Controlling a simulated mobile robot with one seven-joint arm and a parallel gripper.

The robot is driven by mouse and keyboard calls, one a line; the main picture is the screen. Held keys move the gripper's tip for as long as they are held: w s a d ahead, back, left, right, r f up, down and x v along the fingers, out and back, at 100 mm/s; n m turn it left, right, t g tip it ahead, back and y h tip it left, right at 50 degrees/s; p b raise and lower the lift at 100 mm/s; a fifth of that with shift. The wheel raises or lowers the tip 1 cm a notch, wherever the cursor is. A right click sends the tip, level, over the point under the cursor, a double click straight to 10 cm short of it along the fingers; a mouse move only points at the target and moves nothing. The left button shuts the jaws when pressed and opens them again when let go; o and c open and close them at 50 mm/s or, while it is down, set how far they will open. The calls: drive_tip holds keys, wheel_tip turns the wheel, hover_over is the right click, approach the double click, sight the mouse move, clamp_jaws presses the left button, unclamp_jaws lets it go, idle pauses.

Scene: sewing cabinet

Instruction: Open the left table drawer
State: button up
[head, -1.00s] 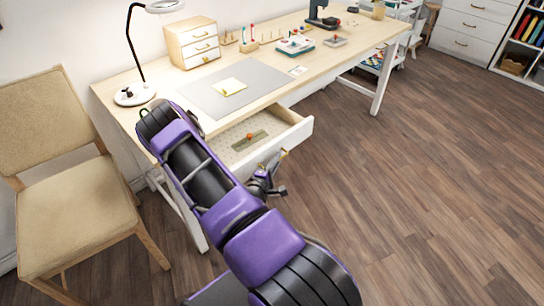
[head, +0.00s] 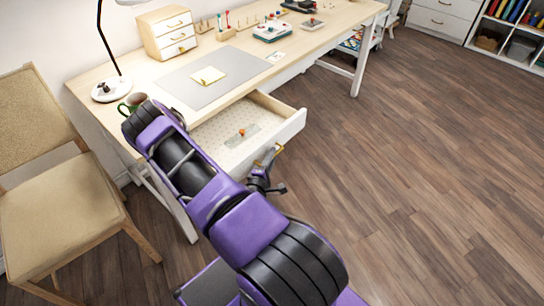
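The left table drawer (head: 290,128) is pulled out from under the front edge of the wooden table (head: 232,93). A small orange item on a flat grey piece (head: 238,137) lies inside it. My gripper (head: 270,163) is at the drawer's front, by its handle, and is partly hidden behind my purple arm. A yellowish bar, which looks like the handle, shows at the gripper. I cannot tell whether the fingers are closed on it.
A beige chair (head: 60,199) stands at the left. On the table are a lamp (head: 107,88), a green mug (head: 133,102), a small drawer box (head: 167,33) and a grey mat (head: 233,66). The wooden floor at the right is clear.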

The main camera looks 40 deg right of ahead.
drive_tip(key=shift+o, duration=1.1)
drive_tip(key=shift+a, duration=0.1)
drive_tip(key=v, duration=1.7)
drive_tip(key=shift+p, duration=0.45)
drive_tip(key=shift+a+r, duration=0.1)
